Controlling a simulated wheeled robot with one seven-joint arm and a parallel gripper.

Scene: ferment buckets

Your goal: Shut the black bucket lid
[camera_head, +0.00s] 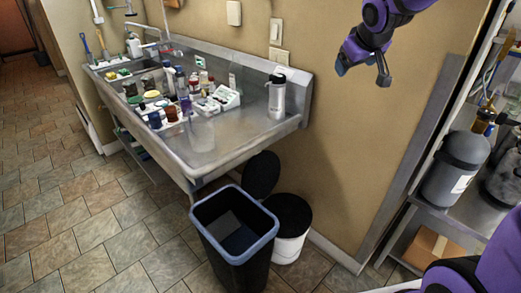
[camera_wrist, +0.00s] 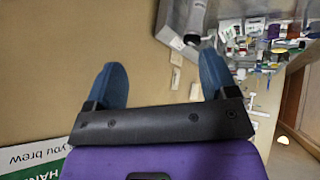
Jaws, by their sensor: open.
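A black, roughly round lid (camera_head: 261,174) stands raised in the head view, just below the sink's front edge. Beside it is a white round bucket (camera_head: 289,249) with a black top (camera_head: 290,214); I cannot tell whether that top is a cover or a dark opening.
A steel sink counter (camera_head: 222,150) with bottles and racks overhangs the floor left of the lid. A white-grey flask (camera_head: 277,98) stands at its right end. A shelf with a grey gas cylinder (camera_head: 454,168) is at right. The wall (camera_head: 345,150) between is bare.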

